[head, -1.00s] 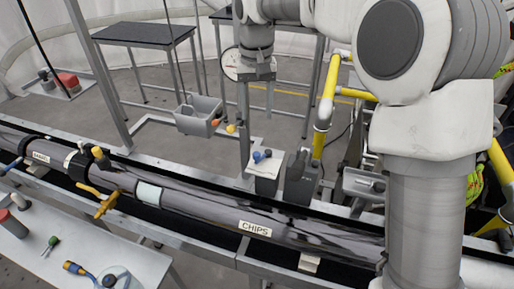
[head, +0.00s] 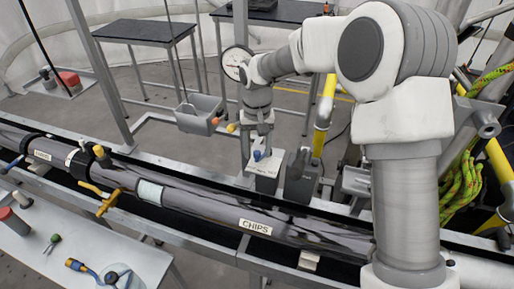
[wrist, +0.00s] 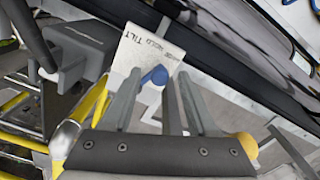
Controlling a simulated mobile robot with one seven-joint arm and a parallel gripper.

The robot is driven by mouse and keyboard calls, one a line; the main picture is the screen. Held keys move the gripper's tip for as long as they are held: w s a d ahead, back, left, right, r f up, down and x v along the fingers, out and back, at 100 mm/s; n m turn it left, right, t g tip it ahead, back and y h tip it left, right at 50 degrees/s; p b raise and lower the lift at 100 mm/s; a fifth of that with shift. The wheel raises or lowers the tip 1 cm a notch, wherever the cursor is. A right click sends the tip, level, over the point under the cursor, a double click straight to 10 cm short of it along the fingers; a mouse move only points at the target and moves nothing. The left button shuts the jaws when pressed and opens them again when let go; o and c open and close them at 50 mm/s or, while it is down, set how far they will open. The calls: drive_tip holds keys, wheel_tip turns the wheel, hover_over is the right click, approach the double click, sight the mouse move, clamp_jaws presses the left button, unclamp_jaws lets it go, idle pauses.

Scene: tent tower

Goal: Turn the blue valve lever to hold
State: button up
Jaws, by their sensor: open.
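The blue valve lever (head: 257,155) stands on a small box with a white top plate (head: 270,166) behind the long pipe. In the wrist view the blue lever (wrist: 155,75) shows between my fingertips, in front of the white plate (wrist: 137,55), which bears small print that seems to include HOLD and TILT. My gripper (wrist: 156,88) is open, with one finger on each side of the lever. In the head view my gripper (head: 258,142) is just above the box, pointing down. I cannot tell whether a finger touches the lever.
A dark box (head: 300,177) stands right beside the valve box. A yellow post (head: 323,115) rises behind it. The long grey pipe (head: 195,199) marked CHIPS runs in front.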

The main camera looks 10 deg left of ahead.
drive_tip(key=shift+c, duration=0.2)
clamp_jaws()
drive_tip(key=shift+s+d+n, duration=0.2)
drive_tip(key=shift+d+n, duration=0.3)
drive_tip(key=shift+n, duration=0.65)
drive_tip(key=shift+s+d+n, duration=0.15)
drive_tip(key=shift+d+n, duration=0.3)
drive_tip(key=shift+n, duration=0.7)
drive_tip(key=shift+o, duration=0.2)
unclamp_jaws()
